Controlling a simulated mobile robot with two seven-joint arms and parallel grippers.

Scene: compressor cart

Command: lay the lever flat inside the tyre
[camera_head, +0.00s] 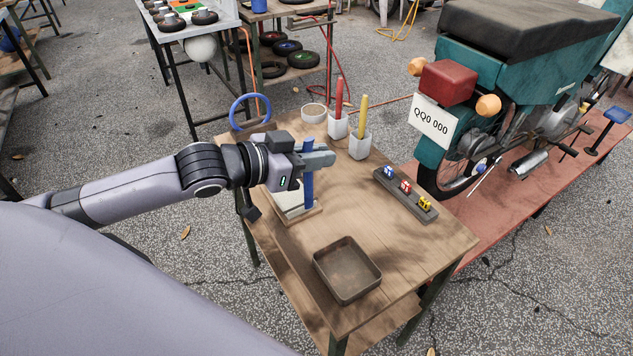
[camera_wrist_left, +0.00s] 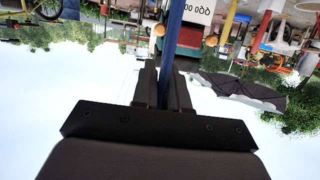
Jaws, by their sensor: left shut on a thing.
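My left gripper (camera_head: 312,158) is shut on a blue lever (camera_head: 309,188), which stands upright between its fingers above the near-left part of the wooden table. In the left wrist view the blue lever (camera_wrist_left: 175,38) runs up from between the dark fingers (camera_wrist_left: 162,92). Whether the lever's lower end touches anything is unclear. Several dark tyres, one of them (camera_head: 288,47), lie on the rack at the back. A blue ring (camera_head: 232,112) stands at the table's back left; I cannot tell whether it belongs to a tyre. My right gripper is not in view.
A red lever (camera_head: 339,98) and a yellow lever (camera_head: 362,115) stand in pale cups. A grey tray with small coloured pieces (camera_head: 429,214) lies at the right. An empty brown tray (camera_head: 347,268) sits at the front. A pale-topped board (camera_head: 295,218) is partly hidden. A teal motorcycle (camera_head: 505,75) stands beyond.

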